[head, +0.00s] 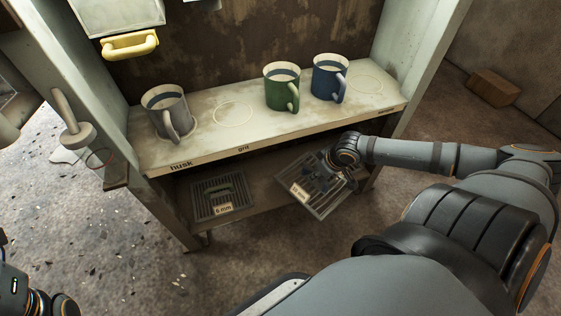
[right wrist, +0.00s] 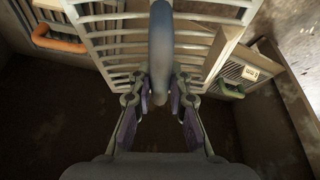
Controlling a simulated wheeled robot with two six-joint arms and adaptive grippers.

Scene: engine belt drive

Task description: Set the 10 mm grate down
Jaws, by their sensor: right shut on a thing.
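The 10 mm grate (head: 318,205) is a dark slatted plate with a pale label, tilted at the right end of the lower shelf, its near corner past the shelf's front edge. My right gripper (head: 338,172) is shut on its handle; the right wrist view shows the fingers (right wrist: 160,92) on both sides of the blue-grey handle (right wrist: 160,45), with the slats (right wrist: 110,40) beyond. Whether the grate touches the shelf I cannot tell. A grate labelled 6 mm (head: 221,192) lies flat at the left of the lower shelf. My left gripper's fingers are not visible.
The upper shelf (head: 205,142) hangs close above the grates and carries a grey mug (head: 165,112), a green mug (head: 281,88) and a blue mug (head: 328,80). The lower shelf (head: 265,190) has a bare strip between the grates. An orange handle (right wrist: 60,42) and a green handle (right wrist: 230,90) show nearby.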

